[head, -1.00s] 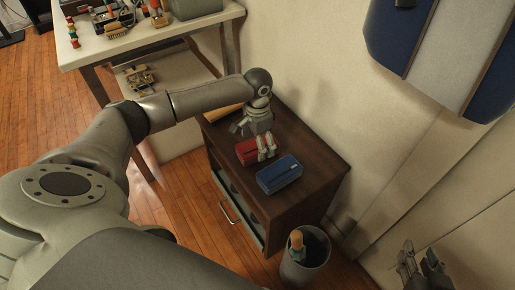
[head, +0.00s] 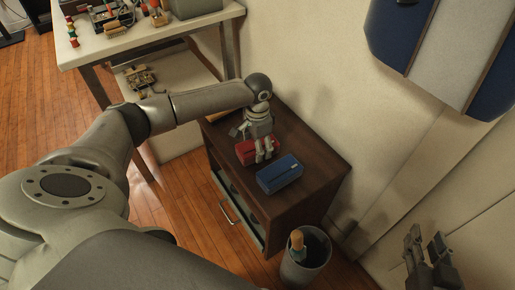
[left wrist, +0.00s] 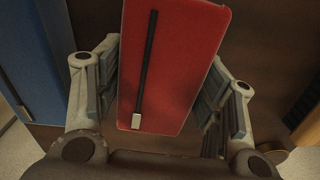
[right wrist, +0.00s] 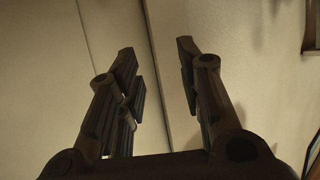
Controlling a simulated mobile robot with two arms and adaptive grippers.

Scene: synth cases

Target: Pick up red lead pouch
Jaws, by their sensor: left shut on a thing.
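The red lead pouch (head: 243,153) is on the dark wooden cabinet, partly hidden by my left gripper (head: 264,154). In the left wrist view the red pouch (left wrist: 178,50), with a black zip and a pale pull tab, sits between the two fingers of my left gripper (left wrist: 160,90). That gripper is shut on the pouch. I cannot tell whether the pouch is clear of the cabinet top. My right gripper (head: 426,238) is open and empty at the lower right. Its spread fingers also show in the right wrist view (right wrist: 156,55).
A blue pouch (head: 279,175) lies close beside the red one on the cabinet (head: 318,165). A bin (head: 305,262) with a wooden-handled item stands in front. A cluttered white bench (head: 150,38) is at the upper left. The wall is close behind the cabinet.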

